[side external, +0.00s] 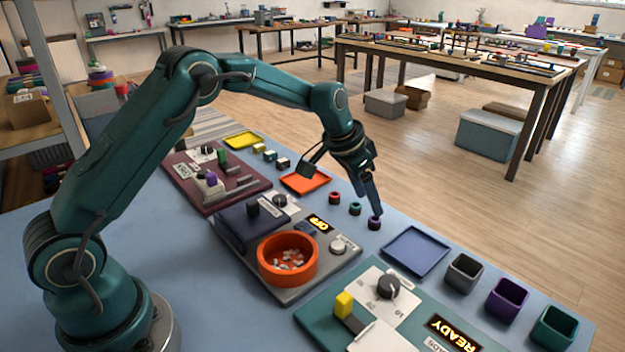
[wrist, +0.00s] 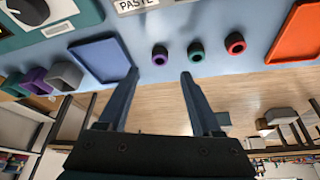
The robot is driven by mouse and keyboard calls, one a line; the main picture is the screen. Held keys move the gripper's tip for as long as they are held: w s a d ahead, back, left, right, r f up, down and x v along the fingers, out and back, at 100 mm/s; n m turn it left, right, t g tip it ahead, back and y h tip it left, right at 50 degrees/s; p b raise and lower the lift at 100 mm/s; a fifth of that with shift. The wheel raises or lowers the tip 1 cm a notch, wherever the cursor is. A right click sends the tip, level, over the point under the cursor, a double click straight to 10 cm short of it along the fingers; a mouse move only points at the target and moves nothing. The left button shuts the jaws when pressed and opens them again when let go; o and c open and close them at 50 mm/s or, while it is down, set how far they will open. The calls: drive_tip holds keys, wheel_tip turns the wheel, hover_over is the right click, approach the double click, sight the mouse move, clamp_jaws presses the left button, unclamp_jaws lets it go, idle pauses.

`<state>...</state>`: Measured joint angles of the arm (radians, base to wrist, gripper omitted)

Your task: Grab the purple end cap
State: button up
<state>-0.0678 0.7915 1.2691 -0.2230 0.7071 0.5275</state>
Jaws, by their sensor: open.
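The purple end cap (side external: 374,224) is a small dark ring-shaped piece standing on the blue table near its far edge. In the wrist view the purple end cap (wrist: 160,56) lies just beyond my fingertips, roughly centred between them. My gripper (side external: 374,209) points down right over the cap in the side view, and its near finger hides part of the view there. In the wrist view my gripper (wrist: 160,74) has its two fingers wide apart with nothing between them. I cannot tell whether a finger touches the cap.
A teal cap (side external: 355,209) and a red cap (side external: 334,198) stand in a row beside the purple one. A blue tray (side external: 416,251) lies to the right, an orange tray (side external: 306,181) to the left. Grey (side external: 464,272), purple (side external: 506,299) and green (side external: 554,328) bins stand farther right.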

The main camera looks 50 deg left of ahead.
sight(372, 219)
drive_tip(key=shift+f, duration=0.55)
drive_tip(key=shift+x, duration=2.35)
drive_tip(key=shift+s, duration=0.1)
clamp_jaws()
